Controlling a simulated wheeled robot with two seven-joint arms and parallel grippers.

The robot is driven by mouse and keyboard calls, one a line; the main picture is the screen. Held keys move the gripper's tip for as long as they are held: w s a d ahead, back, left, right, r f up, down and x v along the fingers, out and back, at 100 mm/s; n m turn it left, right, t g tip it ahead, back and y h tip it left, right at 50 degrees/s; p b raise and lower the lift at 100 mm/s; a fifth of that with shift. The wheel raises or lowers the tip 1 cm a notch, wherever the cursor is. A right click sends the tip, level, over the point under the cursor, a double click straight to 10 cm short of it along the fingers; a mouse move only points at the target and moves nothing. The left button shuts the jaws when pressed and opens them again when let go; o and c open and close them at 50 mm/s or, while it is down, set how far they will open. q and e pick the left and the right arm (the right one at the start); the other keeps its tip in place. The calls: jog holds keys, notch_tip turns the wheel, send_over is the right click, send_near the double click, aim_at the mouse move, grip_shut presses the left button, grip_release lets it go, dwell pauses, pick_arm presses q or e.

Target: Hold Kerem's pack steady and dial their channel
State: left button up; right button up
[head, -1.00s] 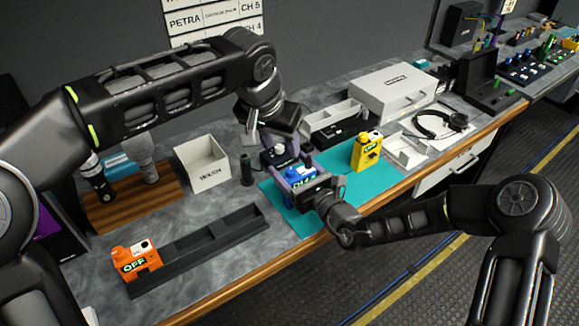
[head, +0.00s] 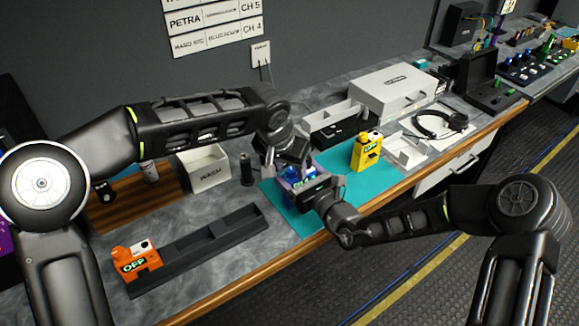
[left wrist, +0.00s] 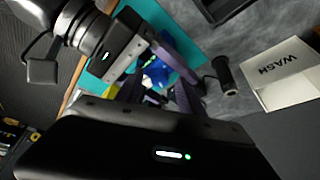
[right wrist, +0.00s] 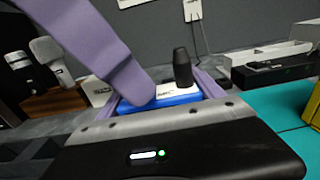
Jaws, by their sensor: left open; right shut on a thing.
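A blue pack (head: 300,172) is at the teal mat (head: 335,193), largely hidden between my grippers. My right gripper (head: 299,190) is shut on it from the front. My left gripper (head: 287,166) is open, close over the top of the pack. In the left wrist view, blue parts of the pack (left wrist: 157,72) show between its purple fingers. I cannot tell whether they touch it. The dial's setting is not readable.
A yellow pack (head: 367,150) marked OFF stands on the mat. An orange pack (head: 137,262) marked OFF stands at a black tray (head: 197,252). A WASH bin (head: 205,172) and a dark cylinder (head: 246,168) stand left. A wall sheet (head: 214,18) lists PETRA, CH 5.

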pick_arm(q)
grip_shut()
dwell(0.5)
